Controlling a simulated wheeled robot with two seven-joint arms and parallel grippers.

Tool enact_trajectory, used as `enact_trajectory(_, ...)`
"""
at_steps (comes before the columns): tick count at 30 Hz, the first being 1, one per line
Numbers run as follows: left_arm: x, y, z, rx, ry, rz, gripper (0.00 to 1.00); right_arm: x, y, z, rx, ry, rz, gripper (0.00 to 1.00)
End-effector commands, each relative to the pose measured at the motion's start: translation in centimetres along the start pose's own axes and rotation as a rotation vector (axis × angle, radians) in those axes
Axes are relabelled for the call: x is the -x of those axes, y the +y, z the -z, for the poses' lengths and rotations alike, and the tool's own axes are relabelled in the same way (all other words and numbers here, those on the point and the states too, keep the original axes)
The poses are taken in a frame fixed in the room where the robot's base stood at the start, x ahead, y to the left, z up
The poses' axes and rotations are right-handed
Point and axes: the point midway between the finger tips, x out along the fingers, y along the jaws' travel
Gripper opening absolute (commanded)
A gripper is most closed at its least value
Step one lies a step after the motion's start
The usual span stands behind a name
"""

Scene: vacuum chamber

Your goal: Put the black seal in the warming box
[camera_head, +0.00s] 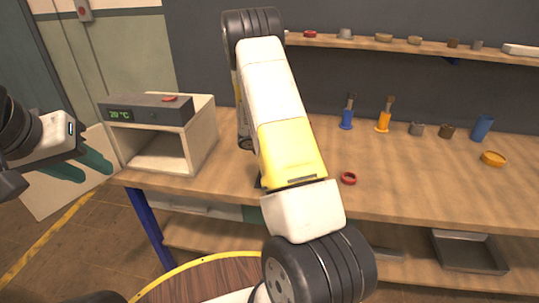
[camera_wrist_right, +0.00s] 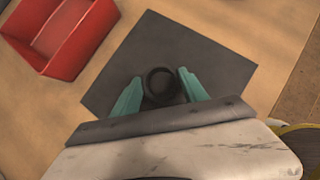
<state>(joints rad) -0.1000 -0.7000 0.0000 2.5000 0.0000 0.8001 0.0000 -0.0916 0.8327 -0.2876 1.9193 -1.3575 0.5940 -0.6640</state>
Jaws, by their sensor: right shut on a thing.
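The black seal (camera_wrist_right: 160,82) is a dark ring in the right wrist view. My right gripper (camera_wrist_right: 161,84) is shut on it, one teal finger at each side, over a dark grey square. In the head view the right gripper and the seal are hidden behind my right arm. The warming box (camera_head: 203,138) is a cream box at the left end of the bench. Its front is open, the visible inside looks empty, and the grey unit on top reads 20 °C. My left gripper (camera_head: 78,166) is left of the box, teal fingers apart, with nothing seen between them.
A red bin (camera_wrist_right: 62,38) and a dark grey mat (camera_wrist_right: 205,58) lie below the right gripper. A red ring (camera_head: 348,178) lies on the wooden bench (camera_head: 400,180).

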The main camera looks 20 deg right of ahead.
Motion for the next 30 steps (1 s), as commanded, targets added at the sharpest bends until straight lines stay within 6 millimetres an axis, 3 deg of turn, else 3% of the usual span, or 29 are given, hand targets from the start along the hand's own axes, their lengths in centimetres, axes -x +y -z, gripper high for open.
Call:
enact_trajectory(2, 0.0, 0.0, 0.0, 0.0, 0.0, 0.0, 0.36, -0.2, 0.0, 0.2, 0.001, 0.0, 0.001, 0.07)
enact_trajectory(3, 0.0, 0.0, 0.0, 0.0, 0.0, 0.0, 0.36, -0.2, 0.0, 0.2, 0.0, 0.0, 0.0, 0.57)
enact_trajectory(6, 0.0, 0.0, 0.0, 0.0, 0.0, 0.0, 0.36, -0.1, 0.0, 0.1, 0.0, 0.0, 0.0, 0.73)
enact_trajectory(15, 0.0, 0.0, 0.0, 0.0, 0.0, 0.0, 0.36, -0.1, 0.0, 0.1, 0.0, 0.0, 0.0, 0.73)
enact_trajectory(19, 0.0, 0.0, 0.0, 0.0, 0.0, 0.0, 0.36, 0.9, 0.1, 0.0, 0.001, -0.001, -0.002, 0.73)
enact_trajectory(30, 0.0, 0.0, 0.0, 0.0, 0.0, 0.0, 0.36, 8.4, 0.1, 0.0, 0.0, 0.0, -0.004, 0.73)
